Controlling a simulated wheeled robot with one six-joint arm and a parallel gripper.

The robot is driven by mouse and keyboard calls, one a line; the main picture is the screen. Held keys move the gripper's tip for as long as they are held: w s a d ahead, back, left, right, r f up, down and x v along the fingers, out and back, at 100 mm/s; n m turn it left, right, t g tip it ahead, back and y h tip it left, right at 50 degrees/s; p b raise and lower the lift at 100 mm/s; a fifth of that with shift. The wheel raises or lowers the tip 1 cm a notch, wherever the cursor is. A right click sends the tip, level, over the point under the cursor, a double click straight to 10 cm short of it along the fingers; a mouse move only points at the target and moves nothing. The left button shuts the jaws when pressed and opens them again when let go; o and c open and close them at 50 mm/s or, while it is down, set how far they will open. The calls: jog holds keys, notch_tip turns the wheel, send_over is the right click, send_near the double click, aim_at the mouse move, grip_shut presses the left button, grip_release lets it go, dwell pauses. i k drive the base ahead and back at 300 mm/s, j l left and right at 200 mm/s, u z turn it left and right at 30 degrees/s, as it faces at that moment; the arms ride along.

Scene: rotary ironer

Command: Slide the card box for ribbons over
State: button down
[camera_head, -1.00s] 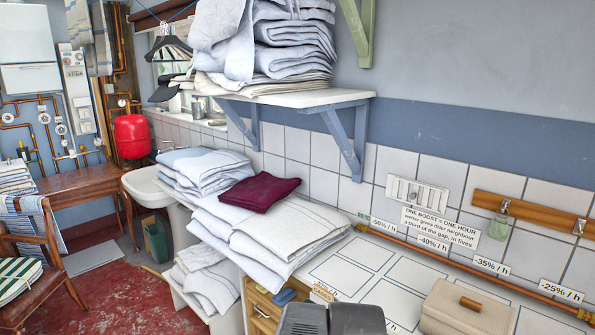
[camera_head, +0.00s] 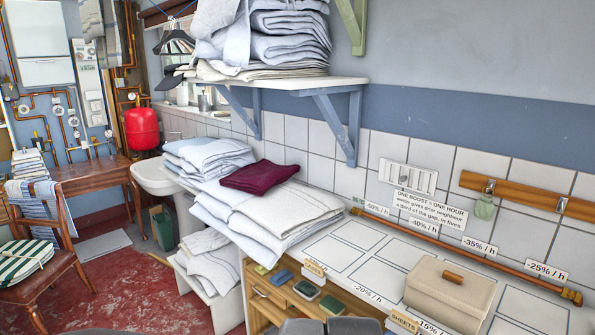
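A beige box (camera_head: 447,292) with a brown bar handle on its lid stands on the white counter (camera_head: 332,255) at the right. I read it as the card box; no writing on it names ribbons. It sits near the SHEETS label (camera_head: 404,322) at the counter's front edge. Dark grey parts of my own body rise at the bottom edge of the picture, in front of the open shelf.
Outlined rectangles on the counter left of the box are bare. Folded white linen (camera_head: 270,220) with a maroon cloth (camera_head: 259,177) fills the counter's left end. A copper pipe (camera_head: 450,252) runs along the wall. A loaded shelf (camera_head: 290,83) overhangs the linen.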

aim_at(452, 317)
jog(key=k+l+u, duration=0.25)
jog(key=l, duration=0.2)
jog(key=k+l+u, duration=0.1)
jog(key=l+u, duration=0.15)
jog(key=l, duration=0.2)
jog(key=k+l+u, duration=0.25)
jog(key=i+l, duration=0.05)
jog(key=l, duration=0.05)
